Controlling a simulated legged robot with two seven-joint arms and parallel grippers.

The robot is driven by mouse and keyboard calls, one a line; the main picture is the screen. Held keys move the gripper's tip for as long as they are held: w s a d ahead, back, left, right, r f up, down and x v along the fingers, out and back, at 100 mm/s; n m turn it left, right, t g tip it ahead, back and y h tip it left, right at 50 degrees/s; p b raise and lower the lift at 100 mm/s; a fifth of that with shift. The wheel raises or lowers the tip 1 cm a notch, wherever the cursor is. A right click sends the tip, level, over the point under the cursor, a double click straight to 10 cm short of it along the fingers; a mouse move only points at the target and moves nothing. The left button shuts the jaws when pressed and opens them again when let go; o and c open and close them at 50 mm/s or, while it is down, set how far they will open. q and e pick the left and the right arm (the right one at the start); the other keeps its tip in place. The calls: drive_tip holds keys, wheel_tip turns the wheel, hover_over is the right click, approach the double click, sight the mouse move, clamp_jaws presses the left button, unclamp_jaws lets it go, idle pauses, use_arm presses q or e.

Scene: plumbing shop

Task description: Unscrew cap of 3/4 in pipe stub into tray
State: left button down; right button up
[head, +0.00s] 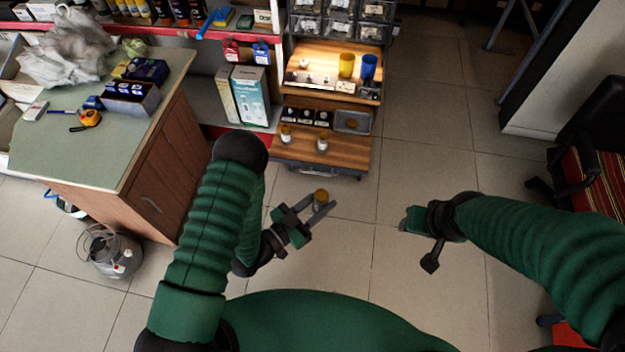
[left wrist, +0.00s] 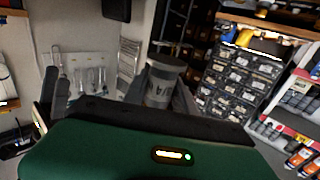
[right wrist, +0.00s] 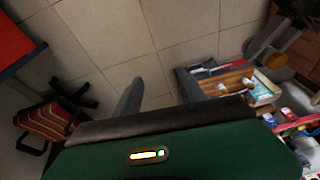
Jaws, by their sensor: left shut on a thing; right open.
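My left gripper (head: 318,208) is shut on a pipe stub with a brass-coloured top (head: 321,196), held in the air in front of the display stand. In the left wrist view the stub is a grey cylinder (left wrist: 158,88) with dark lettering, only partly readable, between the fingers. Its top end looks dark there. My right gripper (head: 410,221) is open and empty, to the right of and apart from the stub; its spread fingers show in the right wrist view (right wrist: 160,95). A grey tray (head: 352,122) sits at the right of the stand's middle shelf.
The wooden display stand (head: 345,152) holds two more capped stubs (head: 322,142) (head: 286,134) on its low shelf. A yellow cup (head: 347,65) and blue cup (head: 369,67) stand higher. A counter (head: 60,150) is at left, a chair (head: 595,180) at right.

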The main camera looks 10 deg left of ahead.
drive_tip(key=w+a+r+m+t, duration=0.3)
drive_tip(key=w+a+m, duration=0.5)
drive_tip(key=w+m, duration=0.25)
drive_tip(key=w+a+r+m+t, duration=0.4)
drive_tip(key=w+a+m, duration=0.5)
drive_tip(key=w+m, duration=0.15)
drive_tip(key=m+g, duration=1)
drive_tip(key=m, duration=1.3)
approach(318, 192)
drive_tip(key=shift+w+f, duration=0.15)
drive_tip(key=shift+w, duration=0.1)
drive_tip(key=shift+s+a+f, duration=0.1)
drive_tip(key=shift+s+f, duration=0.05)
drive_tip(key=shift+f, duration=0.15)
wheel_tip(318, 192, down, 7)
drive_tip(key=shift+f, duration=0.15)
drive_tip(key=shift+c, duration=0.3)
